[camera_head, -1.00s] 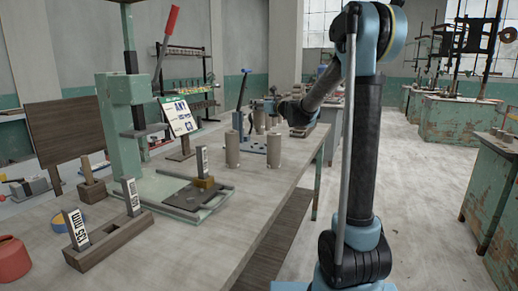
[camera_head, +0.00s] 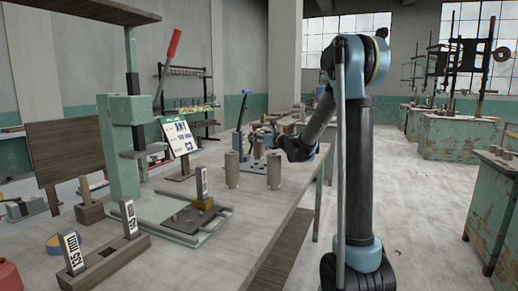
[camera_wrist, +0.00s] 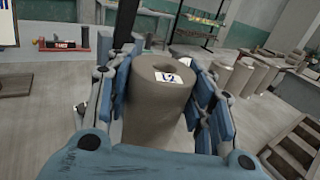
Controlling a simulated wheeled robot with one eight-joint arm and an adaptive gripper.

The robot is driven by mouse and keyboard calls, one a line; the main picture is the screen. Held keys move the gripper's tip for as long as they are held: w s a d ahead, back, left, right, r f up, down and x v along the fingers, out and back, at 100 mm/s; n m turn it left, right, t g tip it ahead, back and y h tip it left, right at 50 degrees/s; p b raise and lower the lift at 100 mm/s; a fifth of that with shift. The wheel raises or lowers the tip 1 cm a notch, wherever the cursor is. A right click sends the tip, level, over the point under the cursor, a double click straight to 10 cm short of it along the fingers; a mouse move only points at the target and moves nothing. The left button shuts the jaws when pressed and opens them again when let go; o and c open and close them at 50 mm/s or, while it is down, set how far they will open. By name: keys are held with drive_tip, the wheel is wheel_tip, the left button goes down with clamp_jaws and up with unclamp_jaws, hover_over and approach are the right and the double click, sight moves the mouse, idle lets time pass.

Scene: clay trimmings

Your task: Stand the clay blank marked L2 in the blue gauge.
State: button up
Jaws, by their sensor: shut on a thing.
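The clay blank marked L2 (camera_wrist: 155,112) is a grey-brown cylinder with a hole in its top and a white L2 label. My gripper (camera_wrist: 165,92) is shut on it, with blue fingers on both sides, in the wrist view. Its lower end is hidden by the gripper body. In the head view my gripper (camera_head: 268,133) is small, over the far part of the bench, and details are unclear. A blue upright device with a tall lever (camera_head: 240,113), perhaps the blue gauge, stands just left of it, partly hidden by cylinders.
Two clay cylinders, left (camera_head: 232,170) and right (camera_head: 274,170), stand upright on the bench (camera_head: 200,262) near my gripper. A green press (camera_head: 123,150), a sign (camera_head: 179,136) and a wooden block with gauge tags (camera_head: 105,262) are to the left. Open floor (camera_head: 420,220) lies right.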

sight(259, 144)
drive_tip(key=shift+f, duration=2.15)
drive_tip(key=o, duration=1.5)
drive_tip(key=v, duration=1.2)
